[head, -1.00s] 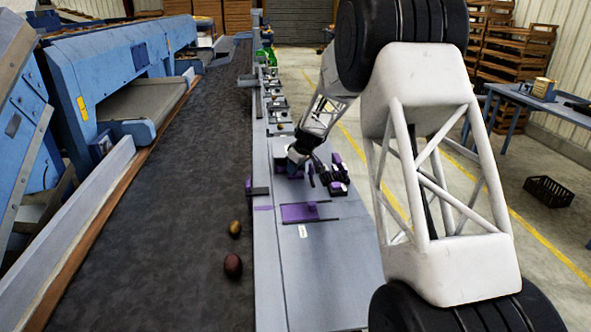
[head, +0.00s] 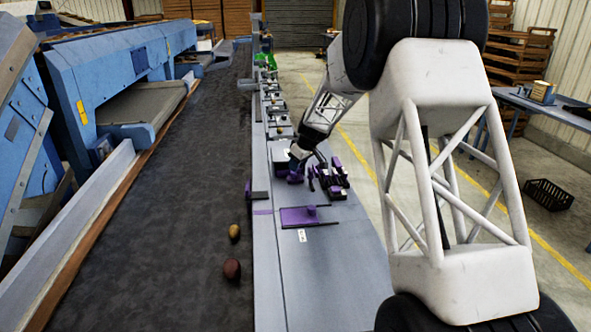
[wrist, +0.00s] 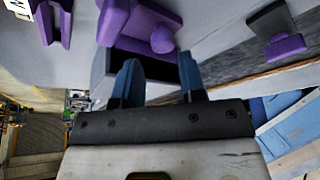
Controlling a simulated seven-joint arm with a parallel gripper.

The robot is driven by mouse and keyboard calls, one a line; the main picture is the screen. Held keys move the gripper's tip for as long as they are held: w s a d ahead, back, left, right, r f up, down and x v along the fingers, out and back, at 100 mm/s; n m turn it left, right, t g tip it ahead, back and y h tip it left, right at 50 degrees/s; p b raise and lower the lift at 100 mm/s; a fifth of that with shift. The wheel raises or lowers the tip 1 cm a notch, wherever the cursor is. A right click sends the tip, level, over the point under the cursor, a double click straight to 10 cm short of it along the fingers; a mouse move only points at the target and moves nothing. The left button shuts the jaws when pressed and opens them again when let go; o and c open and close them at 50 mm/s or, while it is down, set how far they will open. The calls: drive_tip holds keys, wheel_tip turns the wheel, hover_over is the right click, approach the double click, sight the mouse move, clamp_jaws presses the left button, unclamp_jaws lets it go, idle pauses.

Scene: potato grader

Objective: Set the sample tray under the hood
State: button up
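My gripper (head: 297,172) is low over the grey bench, beside a small grey box (head: 280,155) with purple parts. In the wrist view my gripper (wrist: 159,68) has its two blue fingers spread apart, pointing at a dark, open-fronted box (wrist: 150,55). I see nothing clearly clamped between them. A purple piece with a rounded knob (wrist: 150,30) lies just beyond the fingertips. I cannot tell for certain which piece is the sample tray or which is the hood.
Purple and black pieces (head: 333,180) stand right of my gripper. A dark conveyor belt (head: 180,240) runs along the left, with two potatoes (head: 232,268) near the bench edge. A blue table (head: 550,105) stands at the right.

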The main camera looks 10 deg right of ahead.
drive_tip(key=shift+v, duration=2.05)
drive_tip(key=s+r+m, duration=0.1)
drive_tip(key=s+r, duration=0.3)
drive_tip(key=s, duration=0.6)
drive_tip(key=s+r+m+h, duration=0.15)
drive_tip(key=s+r, duration=0.35)
drive_tip(key=s, duration=0.5)
drive_tip(key=s+r+m, duration=0.2)
drive_tip(key=s+r, duration=0.2)
drive_tip(key=s, duration=0.6)
drive_tip(key=s+d+f+m+h, duration=0.1)
drive_tip(key=s+m, duration=0.1)
drive_tip(key=s, duration=1.4)
drive_tip(key=s+d+f+m+h, duration=0.1)
drive_tip(key=s+d+f+m, duration=0.1)
drive_tip(key=s, duration=1.4)
drive_tip(key=shift+s+f+m+g, duration=0.2)
drive_tip(key=shift+f+m+g, duration=0.1)
drive_tip(key=shift+f+m, duration=0.05)
